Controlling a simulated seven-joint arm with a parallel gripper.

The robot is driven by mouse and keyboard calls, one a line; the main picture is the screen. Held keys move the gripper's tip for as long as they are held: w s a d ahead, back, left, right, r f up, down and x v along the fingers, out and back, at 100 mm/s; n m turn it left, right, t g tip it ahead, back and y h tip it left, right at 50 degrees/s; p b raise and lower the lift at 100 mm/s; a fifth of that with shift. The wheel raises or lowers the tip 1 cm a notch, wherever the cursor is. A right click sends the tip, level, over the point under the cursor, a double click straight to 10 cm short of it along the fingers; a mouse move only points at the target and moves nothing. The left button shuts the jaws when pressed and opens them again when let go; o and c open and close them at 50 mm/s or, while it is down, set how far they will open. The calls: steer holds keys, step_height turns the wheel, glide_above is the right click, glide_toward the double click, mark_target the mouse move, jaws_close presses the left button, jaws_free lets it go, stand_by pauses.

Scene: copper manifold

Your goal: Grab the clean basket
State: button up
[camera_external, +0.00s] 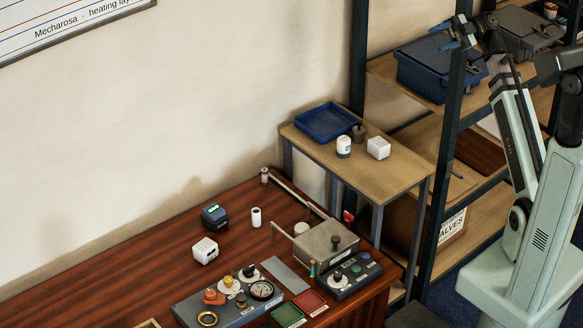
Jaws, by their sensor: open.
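No label marks a clean basket, so I cannot tell for sure which thing it is. A shallow open blue tray (325,123), basket-like and empty as far as I see, lies on the small side table (398,179) against the wall. A small green tray (287,315) and a small red tray (309,302) lie at the front of the brown desk. My gripper (447,36) is open and empty at upper right, in front of the shelf, near a lidded blue box (425,73). It is well apart from the blue tray.
A white jar (343,147), a dark weight (358,132) and a white block (378,148) stand beside the blue tray. Dark shelf posts (446,170) rise between my arm and the side table.

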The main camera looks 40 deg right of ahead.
steer(key=w+a+f+n, duration=0.4)
steer(key=w+a+f, duration=0.15)
steer(key=w, duration=0.25)
steer(key=m+t+h, duration=1.1)
steer(key=m, duration=1.3)
glide_above(359, 120)
steer(key=s+d, duration=0.3)
steer(key=s, duration=0.1)
step_height(359, 120, down, 33)
steer(key=shift+a+f, duration=0.2)
steer(key=shift+f, duration=3.2)
steer(key=x, duration=0.5)
steer(key=shift+s, duration=0.1)
jaws_close()
